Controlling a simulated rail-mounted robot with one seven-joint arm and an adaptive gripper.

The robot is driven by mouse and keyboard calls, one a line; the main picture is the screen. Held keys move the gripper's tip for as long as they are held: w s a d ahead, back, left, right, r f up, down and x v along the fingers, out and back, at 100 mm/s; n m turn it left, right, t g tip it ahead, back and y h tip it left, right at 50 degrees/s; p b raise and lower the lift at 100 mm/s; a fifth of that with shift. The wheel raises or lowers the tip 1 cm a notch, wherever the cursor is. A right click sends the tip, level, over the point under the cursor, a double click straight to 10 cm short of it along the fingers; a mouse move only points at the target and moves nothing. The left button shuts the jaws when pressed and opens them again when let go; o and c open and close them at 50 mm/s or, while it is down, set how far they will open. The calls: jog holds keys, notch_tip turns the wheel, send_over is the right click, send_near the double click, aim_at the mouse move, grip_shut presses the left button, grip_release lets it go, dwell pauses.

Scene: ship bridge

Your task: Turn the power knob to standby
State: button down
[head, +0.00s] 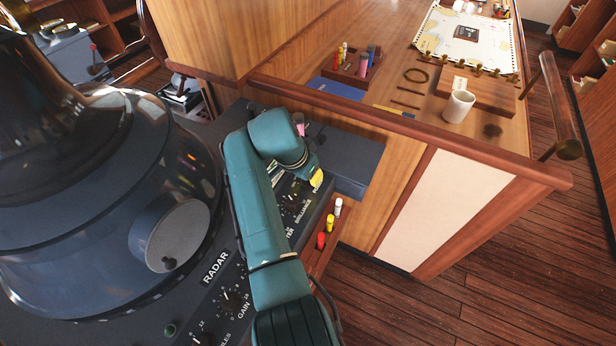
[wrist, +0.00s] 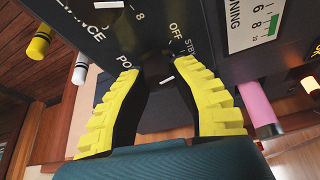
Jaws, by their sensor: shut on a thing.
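The power knob (wrist: 160,84) is a small dark knob on the dark radar panel. In the wrist view it sits between the fingers of my gripper (wrist: 160,73), which is shut on it. The fingers have ribbed yellow pads on black tips and hide much of the knob. Printed labels around it read "OFF", part of "STBY" and part of "POWER". A short white mark shows between the tips; I cannot tell for certain which setting the knob points to. In the head view my gripper (head: 316,180) is at the panel's far end, and the arm hides the knob.
The large radar housing (head: 95,190) stands left of my arm. Red, yellow and white markers (head: 329,224) stand in a wooden holder beside the panel's right edge. The wooden chart table (head: 400,115) with a white mug (head: 458,106) is beyond. A pink cylinder (wrist: 257,105) is close to the right finger.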

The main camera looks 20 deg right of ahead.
jog(key=shift+f+m+g+b, duration=0.2)
jog(key=shift+m+g+b, duration=0.4)
jog(key=shift+m, duration=0.5)
jog(key=c, duration=0.8)
grip_release()
jog(key=shift+r, duration=0.15)
jog(key=v, duration=1.2)
jog(key=shift+a, duration=0.15)
